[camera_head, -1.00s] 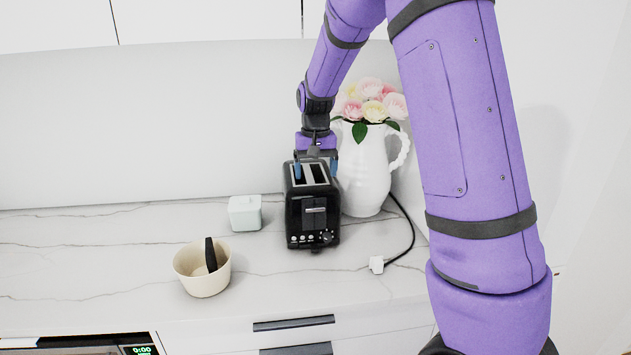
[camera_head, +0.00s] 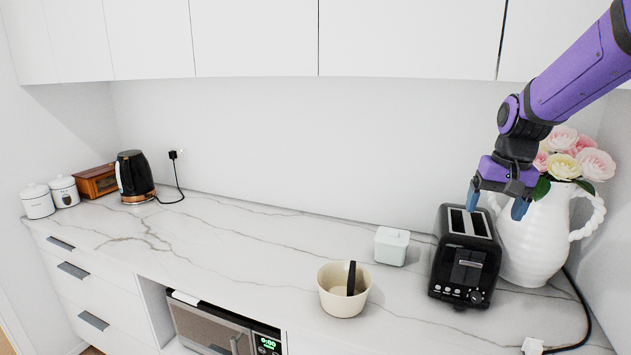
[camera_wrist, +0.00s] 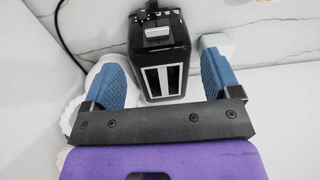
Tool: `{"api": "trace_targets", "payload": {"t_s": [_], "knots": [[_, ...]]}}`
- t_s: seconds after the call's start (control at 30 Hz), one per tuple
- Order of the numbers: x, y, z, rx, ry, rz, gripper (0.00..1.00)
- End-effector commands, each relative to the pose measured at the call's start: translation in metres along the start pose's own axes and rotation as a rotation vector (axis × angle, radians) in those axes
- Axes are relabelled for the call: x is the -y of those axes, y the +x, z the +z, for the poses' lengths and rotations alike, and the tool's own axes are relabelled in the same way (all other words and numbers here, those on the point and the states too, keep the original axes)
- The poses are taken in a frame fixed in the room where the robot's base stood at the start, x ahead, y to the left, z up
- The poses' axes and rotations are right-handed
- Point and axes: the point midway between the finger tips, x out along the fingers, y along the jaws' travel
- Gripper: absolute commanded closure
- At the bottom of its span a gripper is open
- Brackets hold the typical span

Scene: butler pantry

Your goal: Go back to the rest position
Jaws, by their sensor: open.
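My gripper (camera_head: 496,201) is open above the back of the black toaster (camera_head: 466,257), on the right part of the counter. In the wrist view the blue fingers of my gripper (camera_wrist: 162,84) stand wide apart with nothing held between them. The toaster (camera_wrist: 160,55) shows beyond them, with its two slots facing up and no bread visible in them.
A white flower pitcher (camera_head: 533,237) stands right of the toaster. A pale lidded box (camera_head: 391,247) and a cream bowl (camera_head: 338,300) with a dark handle are to its left. A black kettle (camera_head: 134,177) stands far left. The middle counter (camera_head: 250,235) is clear.

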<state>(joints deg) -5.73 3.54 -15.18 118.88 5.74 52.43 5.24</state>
Motion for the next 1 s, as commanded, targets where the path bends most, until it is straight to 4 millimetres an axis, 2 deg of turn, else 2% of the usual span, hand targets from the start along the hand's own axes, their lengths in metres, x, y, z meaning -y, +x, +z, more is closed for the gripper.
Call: {"api": "trace_targets", "payload": {"t_s": [0.03, 0.2, 0.5, 0.8, 1.0], "knots": [[0.0, -0.013, 0.014, -0.02, -0.017, -0.013, 0.17], [0.001, -0.044, 0.058, -0.076, -0.072, -0.042, 0.17], [-0.001, -0.08, 0.139, -0.185, -0.175, -0.06, 0.17], [-0.009, -0.092, 0.216, -0.301, -0.271, -0.04, 0.17], [-0.013, -0.089, 0.247, -0.35, -0.308, -0.019, 0.17]]}}
